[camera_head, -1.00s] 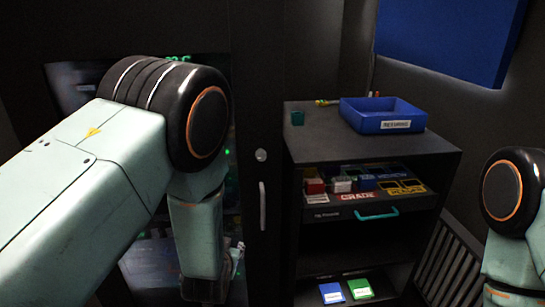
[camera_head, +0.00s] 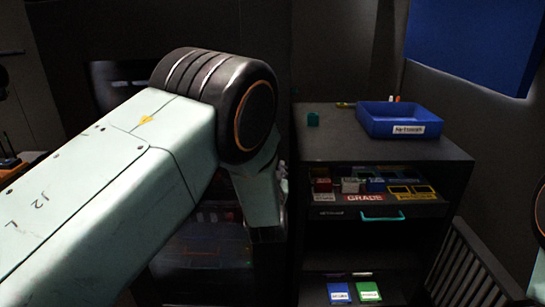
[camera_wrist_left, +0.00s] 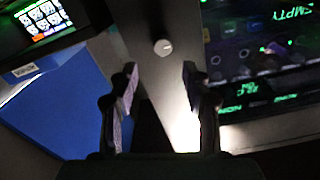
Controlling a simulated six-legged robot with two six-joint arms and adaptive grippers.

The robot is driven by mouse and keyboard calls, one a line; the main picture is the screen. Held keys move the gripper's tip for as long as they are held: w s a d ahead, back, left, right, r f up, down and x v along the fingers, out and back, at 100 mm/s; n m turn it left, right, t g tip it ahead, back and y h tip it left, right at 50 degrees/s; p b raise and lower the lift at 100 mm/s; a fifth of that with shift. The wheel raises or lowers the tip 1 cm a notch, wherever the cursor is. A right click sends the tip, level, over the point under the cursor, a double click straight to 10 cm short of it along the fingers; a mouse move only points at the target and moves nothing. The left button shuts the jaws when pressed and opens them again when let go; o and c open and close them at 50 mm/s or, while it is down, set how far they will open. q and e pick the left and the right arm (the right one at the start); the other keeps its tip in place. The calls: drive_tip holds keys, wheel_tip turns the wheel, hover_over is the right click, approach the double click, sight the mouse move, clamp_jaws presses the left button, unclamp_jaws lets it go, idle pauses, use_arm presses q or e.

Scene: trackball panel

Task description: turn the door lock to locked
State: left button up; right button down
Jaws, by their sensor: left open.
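The door lock is a small round pale knob (camera_wrist_left: 162,47) on a grey door strip in the left wrist view. A short mark shows on its face, but I cannot tell its set position. My left gripper (camera_wrist_left: 160,78) is open, with one finger on each side of the picture below the knob. The knob appears beyond the fingertips, with nothing between the fingers. In the head view my left arm hides the lock, and the gripper is mostly hidden behind its own wrist. My right gripper is not in view; only a bit of the right arm shows.
A lit panel (camera_wrist_left: 265,50) with green text fills the wrist view's right.

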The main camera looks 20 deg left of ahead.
use_arm(q)
drive_tip(key=x, duration=0.6)
drive_tip(key=shift+a+f, duration=0.15)
drive_tip(key=shift+a, duration=0.1)
drive_tip(key=shift+w+a+f, duration=0.15)
drive_tip(key=shift+w+a, duration=0.05)
drive_tip(key=shift+w, duration=0.1)
drive_tip(key=shift+c, duration=0.2)
drive_tip(key=shift+s+d, duration=0.15)
drive_tip(key=c, duration=0.3)
clamp_jaws()
